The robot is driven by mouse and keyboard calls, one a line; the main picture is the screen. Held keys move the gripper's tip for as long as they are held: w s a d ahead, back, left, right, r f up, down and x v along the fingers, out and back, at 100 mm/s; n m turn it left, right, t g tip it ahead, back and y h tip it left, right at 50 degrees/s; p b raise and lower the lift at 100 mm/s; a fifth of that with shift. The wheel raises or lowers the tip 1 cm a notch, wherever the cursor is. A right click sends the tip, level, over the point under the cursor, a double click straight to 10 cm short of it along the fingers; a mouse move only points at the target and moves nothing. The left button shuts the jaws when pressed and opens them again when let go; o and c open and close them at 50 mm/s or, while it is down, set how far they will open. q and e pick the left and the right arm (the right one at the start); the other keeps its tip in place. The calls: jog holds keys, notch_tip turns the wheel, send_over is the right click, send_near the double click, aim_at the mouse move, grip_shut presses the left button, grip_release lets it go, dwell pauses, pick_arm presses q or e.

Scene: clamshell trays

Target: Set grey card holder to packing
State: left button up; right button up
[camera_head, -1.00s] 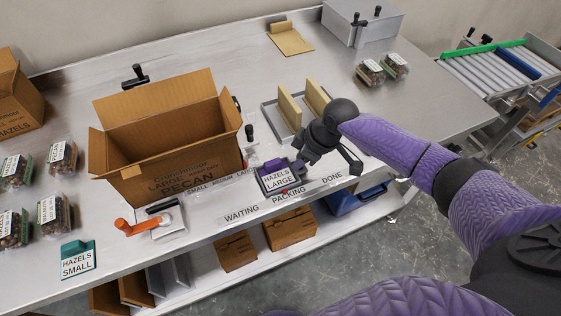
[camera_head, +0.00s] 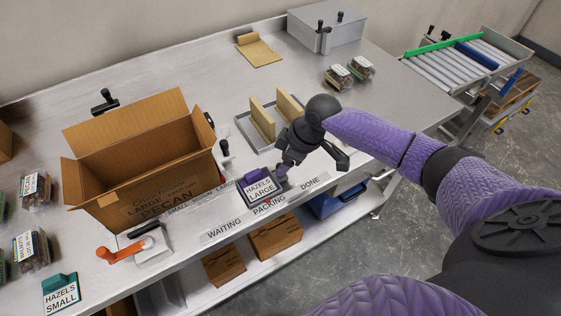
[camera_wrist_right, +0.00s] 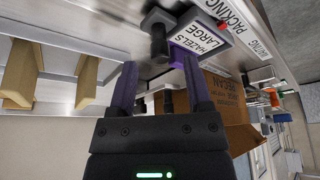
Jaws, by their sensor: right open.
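The grey card holder (camera_head: 264,199) stands at the table's front edge, behind the word PACKING on the label strip (camera_head: 226,226). It bears a white HAZELS LARGE card with a purple top, and a small red mark shows at its front. It also shows in the right wrist view (camera_wrist_right: 221,51). My right gripper (camera_head: 281,172) is open just behind and right of the holder. In the right wrist view its purple fingers (camera_wrist_right: 158,64) are apart, with a black post (camera_wrist_right: 158,42) just beyond and between the tips. Contact cannot be told. My left gripper is out of view.
A large open carton marked PECAN (camera_head: 165,200) stands left of the holder. A tray with two tan dividers (camera_head: 247,133) lies behind my gripper.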

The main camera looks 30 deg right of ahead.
jog(key=p+v, duration=0.1)
jog(key=v, duration=0.5)
jog(key=shift+r, duration=0.25)
jog(key=shift+s+d, duration=0.1)
jog(key=shift+s, duration=0.05)
